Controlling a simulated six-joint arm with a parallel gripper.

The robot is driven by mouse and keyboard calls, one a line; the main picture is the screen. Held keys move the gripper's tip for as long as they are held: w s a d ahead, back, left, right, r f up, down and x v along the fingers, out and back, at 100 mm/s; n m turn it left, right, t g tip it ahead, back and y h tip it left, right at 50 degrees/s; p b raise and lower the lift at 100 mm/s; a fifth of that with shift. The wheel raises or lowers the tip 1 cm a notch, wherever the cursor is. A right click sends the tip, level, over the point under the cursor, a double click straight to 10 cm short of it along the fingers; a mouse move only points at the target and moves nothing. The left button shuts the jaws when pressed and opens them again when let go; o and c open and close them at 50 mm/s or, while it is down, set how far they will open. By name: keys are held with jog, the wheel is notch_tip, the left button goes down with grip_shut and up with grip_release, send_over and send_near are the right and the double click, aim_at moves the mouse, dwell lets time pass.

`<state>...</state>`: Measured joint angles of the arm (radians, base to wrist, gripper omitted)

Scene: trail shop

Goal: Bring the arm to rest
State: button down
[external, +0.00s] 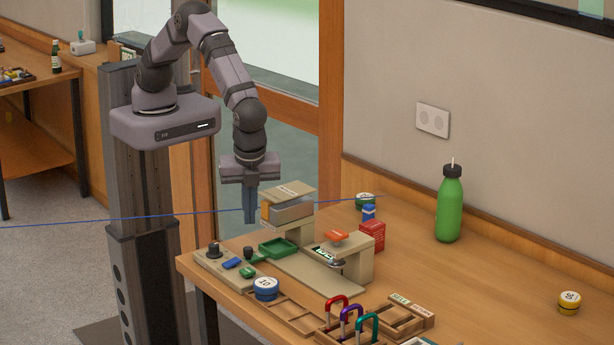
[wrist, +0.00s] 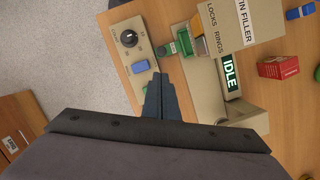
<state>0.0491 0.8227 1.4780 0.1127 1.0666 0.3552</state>
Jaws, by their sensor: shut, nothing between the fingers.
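My gripper (external: 250,205) hangs pointing down from my arm at the table's left end. Its two blue-grey fingers are shut together with nothing between them. In the external view it is beside the beige tin filler machine (external: 289,188), on its left, and above the control panel. The machine's display (wrist: 231,74) reads IDLE in the wrist view.
A thin blue line (external: 130,218) crosses behind my gripper. The table's right side is mostly clear.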

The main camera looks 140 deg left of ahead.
jog(key=s+f+n, duration=0.1)
jog(key=s, duration=0.1)
jog(key=s+f+n, duration=0.1)
jog(key=s+f, duration=0.1)
jog(key=s, duration=0.1)
jog(key=s+d+f+n, duration=0.1)
jog(key=s+f, duration=0.1)
jog(key=shift+s+g+h, duration=0.3)
jog(key=shift+s+g, duration=0.1)
jog(key=s+r+n+b, duration=0.1)
jog(key=s+r+b, duration=0.15)
jog(key=s, duration=0.55)
jog(key=s+r+n+b, duration=0.1)
jog(key=s+r, duration=0.2)
jog(key=s, duration=0.6)
jog(key=w+r+t, duration=0.1)
jog(key=w+r+t+b, duration=0.1)
jog(key=w+r+t, duration=0.1)
jog(key=shift+w+a+h, duration=0.1)
jog(key=shift+a+h, duration=0.2)
jog(key=shift+a, duration=0.05)
jog(key=c, duration=2.5)
grip_release()
